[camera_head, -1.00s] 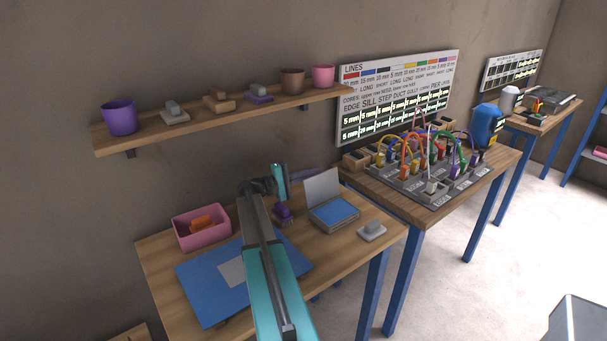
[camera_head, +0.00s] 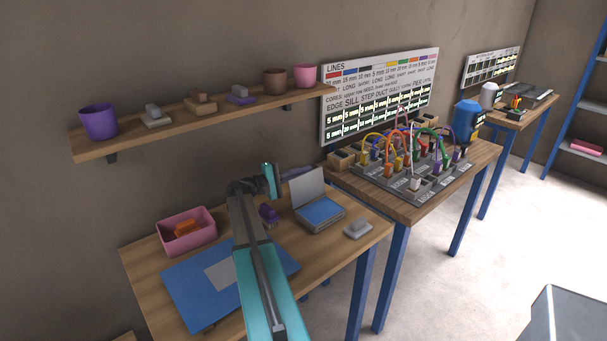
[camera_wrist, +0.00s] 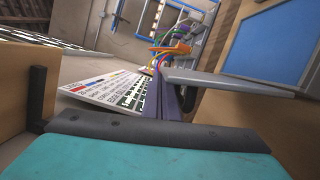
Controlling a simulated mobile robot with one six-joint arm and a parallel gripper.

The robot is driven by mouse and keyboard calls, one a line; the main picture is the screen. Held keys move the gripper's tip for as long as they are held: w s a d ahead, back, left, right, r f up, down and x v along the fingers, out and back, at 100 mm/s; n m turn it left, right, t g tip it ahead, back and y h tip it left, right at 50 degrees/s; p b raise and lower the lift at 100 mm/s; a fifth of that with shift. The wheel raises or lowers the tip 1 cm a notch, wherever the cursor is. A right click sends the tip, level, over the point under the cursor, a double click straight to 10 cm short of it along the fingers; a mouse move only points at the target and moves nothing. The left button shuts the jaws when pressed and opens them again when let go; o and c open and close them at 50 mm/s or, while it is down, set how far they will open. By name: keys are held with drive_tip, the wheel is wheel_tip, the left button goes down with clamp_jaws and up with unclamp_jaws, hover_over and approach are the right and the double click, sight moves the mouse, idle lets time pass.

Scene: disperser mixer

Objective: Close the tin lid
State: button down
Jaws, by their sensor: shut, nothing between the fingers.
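The tin (camera_head: 321,214) is a shallow grey box with a blue pad inside, on the wooden desk in the head view. Its pale lid (camera_head: 307,188) stands open, roughly upright at the tin's back left edge. My gripper (camera_head: 297,172) is shut and empty, with purple fingers beside the lid's upper edge, on its far left side. The lid partly hides the fingertips. In the wrist view my fingers (camera_wrist: 165,98) point towards the left end of the lid, a grey bar seen edge-on (camera_wrist: 240,84). The tin's blue pad shows there too (camera_wrist: 265,40). I cannot tell whether fingers and lid touch.
A purple-handled stamp (camera_head: 268,214) stands left of the tin, and a grey block (camera_head: 357,228) lies to its right. A pink bin (camera_head: 187,232) and blue mat (camera_head: 185,290) are further left. A shelf (camera_head: 190,122) hangs above; a bench (camera_head: 470,160) with cables stands right.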

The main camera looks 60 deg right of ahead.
drive_tip(key=s+a+f+m+t+b, duration=0.1)
drive_tip(key=s+m+b, duration=0.3)
drive_tip(key=b, duration=0.3)
drive_tip(key=s+a+m+t+y+b, duration=0.1)
drive_tip(key=s+m+b, duration=0.3)
drive_tip(key=b, duration=0.3)
drive_tip(key=s+a+f+m+t+b, duration=0.1)
drive_tip(key=s+a+m+b, duration=0.1)
drive_tip(key=s+m+b, duration=0.2)
drive_tip(key=shift+s+f+y+b, duration=0.15)
drive_tip(key=shift+f+y+b, duration=0.25)
drive_tip(key=shift+b, duration=1)
drive_tip(key=s+f+m+b, duration=0.1)
drive_tip(key=b, duration=0.1)
drive_tip(key=s+f+m+t+b, duration=0.1)
drive_tip(key=m+b, duration=0.1)
drive_tip(key=b, duration=0.1)
drive_tip(key=shift+s+a+f, duration=0.1)
drive_tip(key=shift+a+f, duration=0.3)
drive_tip(key=shift+s+a+f+b, duration=0.1)
drive_tip(key=shift+s+f+b, duration=0.15)
drive_tip(key=shift+f+b, duration=0.3)
drive_tip(key=shift+s+p+v, duration=0.15)
drive_tip(key=shift+p+v, duration=0.1)
drive_tip(key=shift+v, duration=2.25)
drive_tip(key=shift+s+p+v, duration=0.2)
drive_tip(key=shift+v, duration=2.25)
drive_tip(key=shift+a, duration=0.15)
